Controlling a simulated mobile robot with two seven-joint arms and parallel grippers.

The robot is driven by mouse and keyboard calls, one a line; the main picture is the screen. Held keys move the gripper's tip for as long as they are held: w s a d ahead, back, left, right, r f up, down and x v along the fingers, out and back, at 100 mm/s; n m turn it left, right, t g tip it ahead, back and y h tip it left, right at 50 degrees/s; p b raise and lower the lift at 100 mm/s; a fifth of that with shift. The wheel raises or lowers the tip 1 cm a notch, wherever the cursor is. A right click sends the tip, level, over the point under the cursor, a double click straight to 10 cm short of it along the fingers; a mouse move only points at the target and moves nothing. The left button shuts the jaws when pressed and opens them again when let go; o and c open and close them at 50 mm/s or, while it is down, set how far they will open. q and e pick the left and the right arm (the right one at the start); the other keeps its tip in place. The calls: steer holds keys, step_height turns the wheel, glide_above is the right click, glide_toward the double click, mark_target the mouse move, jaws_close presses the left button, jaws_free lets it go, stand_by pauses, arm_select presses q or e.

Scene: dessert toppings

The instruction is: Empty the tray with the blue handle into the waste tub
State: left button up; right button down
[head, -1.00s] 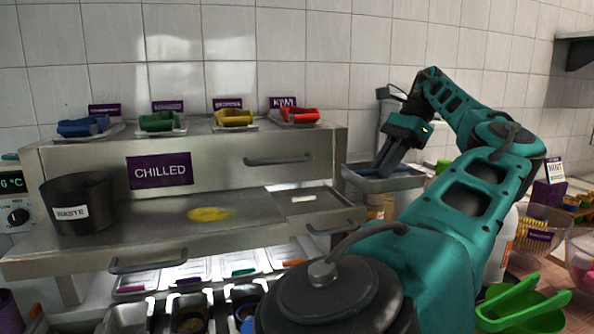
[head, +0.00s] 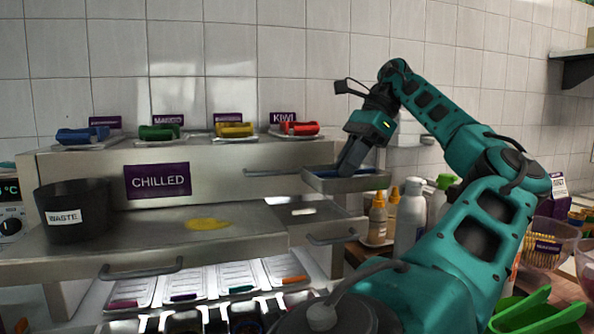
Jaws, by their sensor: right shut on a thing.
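My right gripper (head: 349,167) is shut on the blue handle (head: 367,171) of a shallow metal tray (head: 345,185). It holds the tray roughly level in the air, right of the chilled counter. What lies in the tray is hidden by its rim and my fingers. The waste tub (head: 75,222), black with a white WASTE label, stands upright at the left of the counter's lower steel shelf, far to the left of the tray. My left gripper is not in view.
A yellow smear (head: 207,224) lies on the lower shelf (head: 150,226). Bottles (head: 410,215) stand below right of the tray. The air between tray and tub looks clear.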

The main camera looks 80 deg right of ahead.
mark_target(324, 172)
steer(key=w+a, duration=0.1)
steer(key=w, duration=0.2)
steer(key=shift+a+r+b, duration=0.3)
steer(key=shift+a+r, duration=0.1)
steer(key=w+a+r+p, duration=0.2)
steer(key=w+a, duration=0.4)
steer(key=w, duration=0.4)
steer(key=w+a+r+p, duration=0.2)
steer(key=w+a+r, duration=0.2)
steer(key=w+a, duration=0.3)
steer(key=w+a+r+p, duration=0.3)
steer(key=w+a, duration=0.3)
steer(key=w, duration=0.8)
steer(key=shift+a+r, duration=0.25)
steer(key=shift+r, duration=0.25)
steer(key=shift+w, duration=0.1)
stand_by(0.4)
